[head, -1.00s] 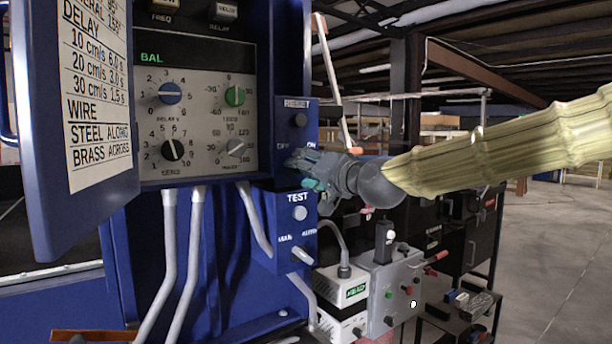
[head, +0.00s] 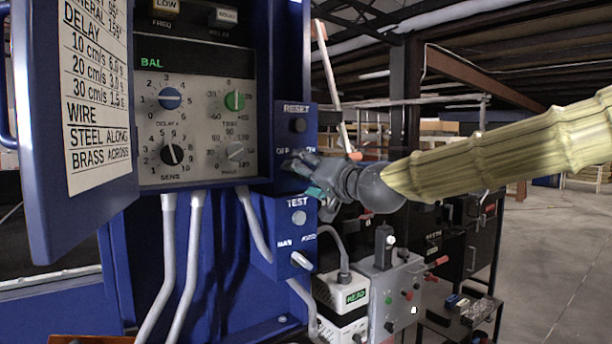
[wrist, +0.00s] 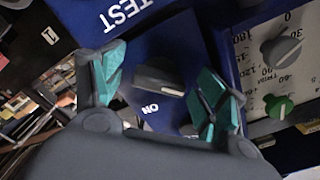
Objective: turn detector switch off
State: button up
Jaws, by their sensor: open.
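The detector switch is a dark rotary knob (wrist: 158,78) with a pale-striped grip bar, on a blue box face with an ON label below it in the wrist view. The bar lies roughly across the picture. In the head view the switch is hidden behind my gripper (head: 303,174), on the blue box (head: 284,140) under the RESET button. My gripper (wrist: 162,92) is open, with teal-padded fingers on either side of the knob. I cannot tell whether the fingers touch it.
The RESET button (head: 298,124) is just above my gripper. The TEST box (head: 267,214) with its MAN/AUTO switch (head: 300,260) is just below. The dial panel (head: 205,130) and open blue door (head: 75,120) are left. A grey control box (head: 395,290) stands lower right.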

jog(key=shift+s+d, duration=0.1)
jog(key=v, duration=1.1)
jog(key=shift+s+d, duration=0.25)
jog(key=shift+s, duration=0.05)
